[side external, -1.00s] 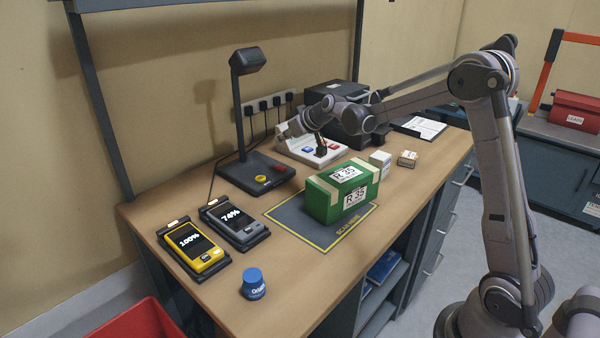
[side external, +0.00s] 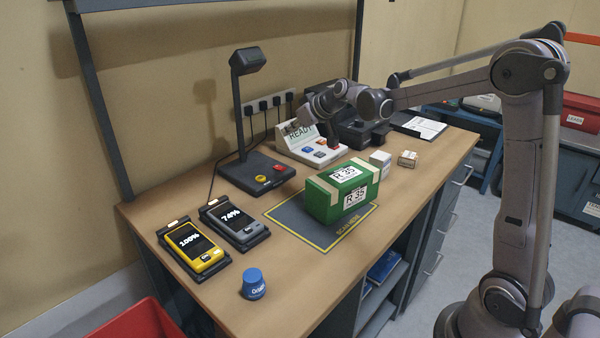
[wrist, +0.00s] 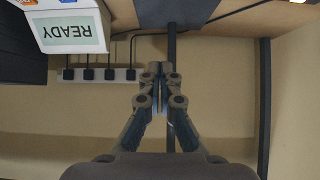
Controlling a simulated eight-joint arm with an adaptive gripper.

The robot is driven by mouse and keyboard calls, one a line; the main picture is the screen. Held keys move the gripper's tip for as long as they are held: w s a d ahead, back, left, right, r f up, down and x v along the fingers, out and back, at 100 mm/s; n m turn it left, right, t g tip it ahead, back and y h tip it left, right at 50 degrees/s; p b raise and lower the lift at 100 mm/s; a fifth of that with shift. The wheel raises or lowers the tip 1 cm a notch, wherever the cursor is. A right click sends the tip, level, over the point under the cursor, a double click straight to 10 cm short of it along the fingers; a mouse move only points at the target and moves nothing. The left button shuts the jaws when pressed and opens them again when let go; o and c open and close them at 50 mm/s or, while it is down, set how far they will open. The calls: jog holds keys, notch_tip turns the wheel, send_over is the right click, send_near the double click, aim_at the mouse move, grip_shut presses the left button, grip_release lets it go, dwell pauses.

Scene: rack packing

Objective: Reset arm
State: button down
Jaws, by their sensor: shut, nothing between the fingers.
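My gripper shows in the wrist view (wrist: 159,72) with its fingers together and nothing between them. A green box (side external: 318,200) labelled R 35 rests on the dark scan mat (side external: 290,213).
A scanner stand (side external: 241,110) rises left of the console. A dark printer (side external: 375,134) is behind my gripper. The front desk edge is clear.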

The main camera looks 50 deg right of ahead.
jog(key=s+a+g, duration=0.2)
jog(key=s+a, duration=0.9)
jog(key=s, duration=0.5)
jog(key=s+a+f, duration=0.2)
jog(key=s, duration=0.5)
jog(key=s+a+f+g, duration=0.1)
jog(key=s+a+f, duration=0.1)
jog(key=s, duration=0.5)
jog(key=shift+s+f, duration=0.15)
jog(key=shift+f, duration=0.7)
